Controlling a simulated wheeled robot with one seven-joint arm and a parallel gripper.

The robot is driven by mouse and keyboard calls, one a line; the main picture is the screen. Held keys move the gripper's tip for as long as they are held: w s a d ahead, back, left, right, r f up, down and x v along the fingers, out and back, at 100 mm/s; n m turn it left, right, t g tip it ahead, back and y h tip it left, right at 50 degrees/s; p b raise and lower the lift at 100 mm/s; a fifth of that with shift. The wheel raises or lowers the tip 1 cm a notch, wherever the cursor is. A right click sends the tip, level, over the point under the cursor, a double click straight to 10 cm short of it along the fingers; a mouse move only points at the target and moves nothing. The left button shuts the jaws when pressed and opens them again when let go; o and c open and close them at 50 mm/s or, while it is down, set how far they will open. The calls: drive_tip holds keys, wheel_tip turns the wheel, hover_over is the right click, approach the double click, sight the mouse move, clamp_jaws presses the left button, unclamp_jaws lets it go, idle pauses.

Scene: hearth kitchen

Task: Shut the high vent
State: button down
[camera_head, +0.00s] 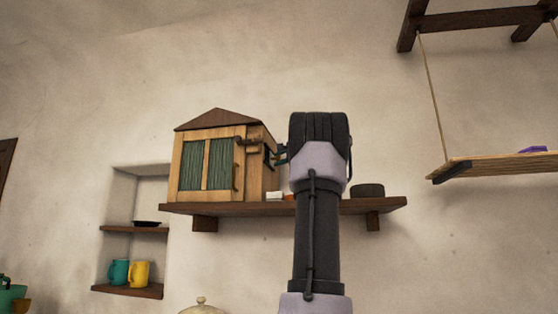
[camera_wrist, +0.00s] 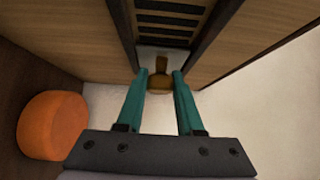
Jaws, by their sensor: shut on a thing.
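The vent (camera_wrist: 170,20) shows in the wrist view as a panel of dark slats between two dark upright edges with wooden boards on either side. A small brown knob (camera_wrist: 160,72) is at its near end. My gripper (camera_wrist: 160,82) has its teal fingers closed on the knob, one on each side. In the head view my gripper (camera_head: 279,157) reaches left to the right side of a small roofed wooden cabinet (camera_head: 190,175) on a wall shelf. The vent's slats are not clear in that view, and my wrist hides part of the area.
The wooden shelf (camera_head: 230,209) carries the cabinet and a dark round thing (camera_head: 368,190). An orange round object (camera_wrist: 52,125) lies left of my fingers in the wrist view. A hanging plank (camera_head: 490,168) is at the right. A wall niche holds a yellow mug (camera_head: 139,273) and a teal mug (camera_head: 119,272).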

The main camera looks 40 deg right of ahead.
idle(0.4)
drive_tip(key=s+a, duration=0.4)
drive_tip(key=shift+a+f, duration=0.1)
drive_tip(key=shift+a, duration=0.25)
drive_tip(key=c, duration=0.8)
unclamp_jaws()
drive_tip(key=shift+s+a, duration=0.1)
drive_tip(key=shift+c, duration=0.2)
drive_tip(key=s, duration=1)
drive_tip(key=shift+s+a, duration=0.4)
